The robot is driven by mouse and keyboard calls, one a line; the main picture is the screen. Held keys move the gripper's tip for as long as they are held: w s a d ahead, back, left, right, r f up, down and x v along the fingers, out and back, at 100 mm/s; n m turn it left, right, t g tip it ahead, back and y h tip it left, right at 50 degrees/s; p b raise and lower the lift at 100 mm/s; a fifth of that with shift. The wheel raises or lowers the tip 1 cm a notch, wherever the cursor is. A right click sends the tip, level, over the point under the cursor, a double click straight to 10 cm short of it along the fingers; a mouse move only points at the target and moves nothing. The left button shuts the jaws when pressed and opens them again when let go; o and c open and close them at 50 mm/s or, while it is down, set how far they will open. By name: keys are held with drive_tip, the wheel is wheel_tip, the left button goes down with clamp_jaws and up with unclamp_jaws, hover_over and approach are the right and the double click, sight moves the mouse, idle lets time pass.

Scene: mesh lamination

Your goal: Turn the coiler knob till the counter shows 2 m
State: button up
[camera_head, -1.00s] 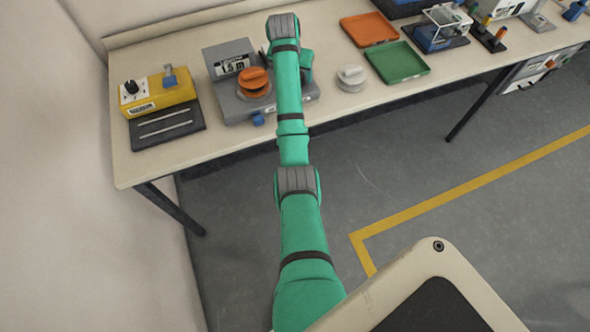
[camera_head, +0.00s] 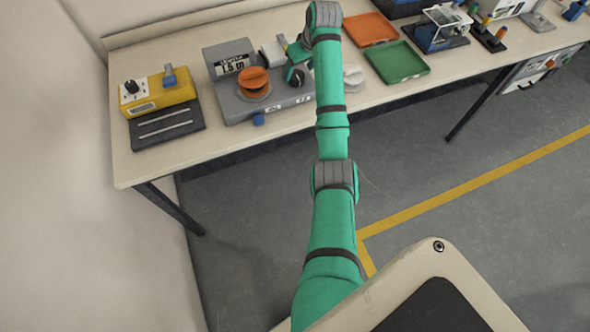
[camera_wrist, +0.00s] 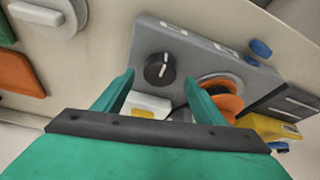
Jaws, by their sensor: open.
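The grey coiler (camera_head: 235,107) stands on the bench with an orange spool (camera_head: 254,78) on it. Its counter (camera_head: 233,66) seems to read about 1.5, but the digits are small and blurred. In the wrist view the black knob (camera_wrist: 160,69) with a white pointer line sits on the coiler's grey top. My gripper (camera_wrist: 158,78) is open, its two green fingers apart on either side of the knob in the picture. I see no contact with the knob.
A yellow box (camera_head: 158,97) with a dial stands left of the coiler. A white reel (camera_head: 353,72) lies to its right, partly behind my arm. Orange (camera_head: 369,28) and green (camera_head: 397,63) trays lie farther right. A white part (camera_head: 272,53) is behind the coiler.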

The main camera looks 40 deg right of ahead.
drive_tip(key=v, duration=0.7)
drive_tip(key=s+d+f+m+h, duration=0.35)
drive_tip(key=s+f, duration=0.25)
drive_tip(key=s, duration=0.2)
drive_tip(key=s+d+f+m+h, duration=0.25)
drive_tip(key=s+d+f, duration=0.25)
drive_tip(key=s+f, duration=0.3)
drive_tip(key=s+a+f+n+t, duration=0.1)
drive_tip(key=a+f, duration=0.5)
drive_tip(key=a, duration=0.6)
drive_tip(key=s+a+f+n+t, duration=0.1)
drive_tip(key=a+f, duration=0.5)
drive_tip(key=a, duration=0.7)
drive_tip(key=shift+n+t, duration=0.5)
drive_tip(key=shift+t, duration=0.5)
drive_tip(key=shift+s, duration=0.2)
